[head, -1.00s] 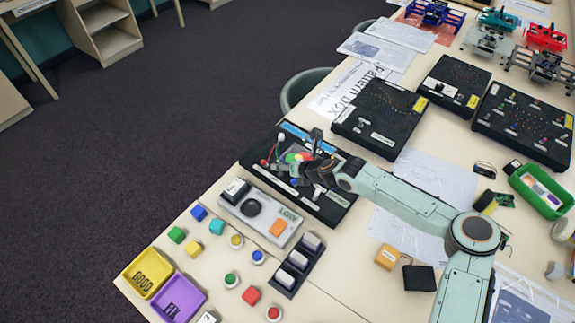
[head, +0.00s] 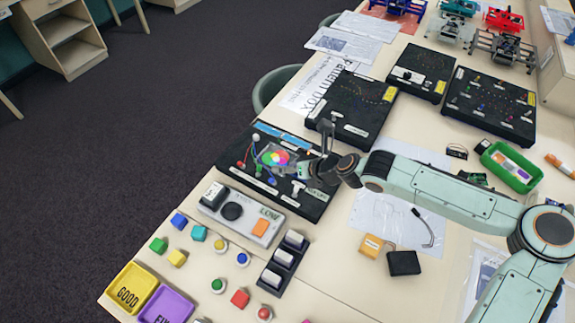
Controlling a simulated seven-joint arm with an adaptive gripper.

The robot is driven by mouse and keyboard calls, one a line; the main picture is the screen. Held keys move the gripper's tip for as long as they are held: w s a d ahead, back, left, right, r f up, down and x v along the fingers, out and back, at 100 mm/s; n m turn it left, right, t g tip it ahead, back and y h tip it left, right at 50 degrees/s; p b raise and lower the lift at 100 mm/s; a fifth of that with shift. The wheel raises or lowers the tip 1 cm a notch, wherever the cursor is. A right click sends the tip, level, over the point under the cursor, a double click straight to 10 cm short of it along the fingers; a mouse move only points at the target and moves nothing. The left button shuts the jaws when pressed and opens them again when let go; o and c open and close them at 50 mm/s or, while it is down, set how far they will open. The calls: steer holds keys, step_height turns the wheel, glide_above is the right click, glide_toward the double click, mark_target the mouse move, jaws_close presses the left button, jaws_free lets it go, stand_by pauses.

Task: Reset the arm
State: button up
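My gripper (head: 318,158) is at the end of my pale green arm in the head view. It hangs over the right part of a black board (head: 262,198) that bears a coloured disc (head: 275,157), small knobs and labels. Its dark fingers show small and from the side, so I cannot tell whether they are open or shut. I see nothing clearly held in it. The arm reaches in from the lower right across the table.
A grey control box (head: 232,228) with a black knob stands in front of the board. Coloured cubes, round buttons, a yellow tray (head: 132,288) and a purple tray (head: 168,306) lie at the lower left. More black boards (head: 352,105) and a green bin (head: 511,167) stand farther back.

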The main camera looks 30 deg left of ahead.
steer(key=s+d+r+n+t+h, duration=0.2)
steer(key=d+r+n+h, duration=0.4)
steer(key=d, duration=0.6)
steer(key=s+d+r+n+t+h, duration=0.2)
steer(key=d+r+n+h, duration=0.25)
steer(key=d+r, duration=0.6)
steer(key=s+d+f+n+g, duration=0.1)
steer(key=s+d+n+g, duration=0.1)
steer(key=s+n, duration=0.3)
steer(key=s+d+f+n+g+y, duration=0.1)
steer(key=s+d+f+n+g, duration=0.1)
steer(key=s+n, duration=0.4)
steer(key=s+d+f+n+g, duration=0.2)
steer(key=s+d+n, duration=0.1)
steer(key=s+n, duration=0.3)
steer(key=shift+s+d, duration=0.35)
steer(key=shift+s, duration=0.55)
steer(key=shift+y, duration=0.25)
